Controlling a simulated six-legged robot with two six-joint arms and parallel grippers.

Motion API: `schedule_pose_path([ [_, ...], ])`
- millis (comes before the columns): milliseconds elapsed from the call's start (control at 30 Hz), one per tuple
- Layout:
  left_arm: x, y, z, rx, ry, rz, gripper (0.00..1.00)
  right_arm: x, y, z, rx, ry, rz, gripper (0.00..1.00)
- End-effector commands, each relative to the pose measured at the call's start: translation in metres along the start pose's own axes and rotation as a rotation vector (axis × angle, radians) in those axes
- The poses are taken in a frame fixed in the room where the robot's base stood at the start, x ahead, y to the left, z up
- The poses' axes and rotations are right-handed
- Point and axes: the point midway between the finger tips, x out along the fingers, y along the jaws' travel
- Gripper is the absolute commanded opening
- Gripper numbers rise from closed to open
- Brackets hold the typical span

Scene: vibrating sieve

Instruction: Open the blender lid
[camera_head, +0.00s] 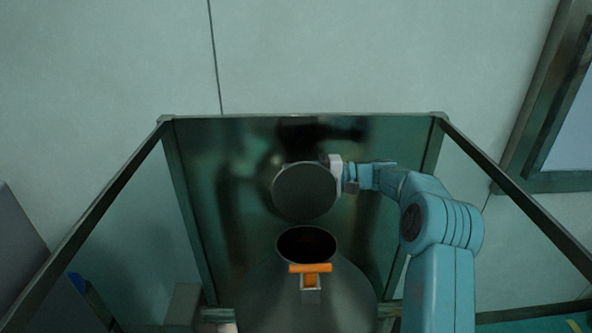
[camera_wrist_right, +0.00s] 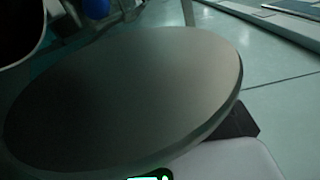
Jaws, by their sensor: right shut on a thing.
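The round dark grey lid (camera_head: 305,191) is off the opening in the head view, held up above and behind it, with its flat face toward me. The blender (camera_head: 262,300) is a dark rounded body with a dark open mouth (camera_head: 307,244) and an orange handle (camera_head: 310,268) at its front. My right gripper (camera_head: 336,175) is at the lid's right edge and shut on it. The lid fills much of the right wrist view (camera_wrist_right: 125,95); the fingertips are mostly hidden there. My left gripper is in neither view.
A framed enclosure with a dark reflective back panel (camera_head: 230,150) and slanting side rails (camera_head: 95,240) surrounds the blender. A pale wall stands behind. A blue object (camera_wrist_right: 95,8) shows at the top of the right wrist view, beside open pale floor.

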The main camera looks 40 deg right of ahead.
Motion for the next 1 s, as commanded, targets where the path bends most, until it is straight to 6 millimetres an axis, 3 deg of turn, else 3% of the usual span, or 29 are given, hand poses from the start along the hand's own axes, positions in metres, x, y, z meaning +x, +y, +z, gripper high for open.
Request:
schedule_pose_path([
  [400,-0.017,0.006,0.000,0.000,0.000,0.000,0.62,-0.001,0.007,-0.018,0.190,0.006,-0.004,0.00],
  [967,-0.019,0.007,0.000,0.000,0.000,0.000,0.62,-0.001,0.009,-0.021,0.219,0.005,-0.004,0.00],
  [1000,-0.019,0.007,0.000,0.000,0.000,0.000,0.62,-0.001,0.009,-0.021,0.219,0.004,-0.004,0.41],
])
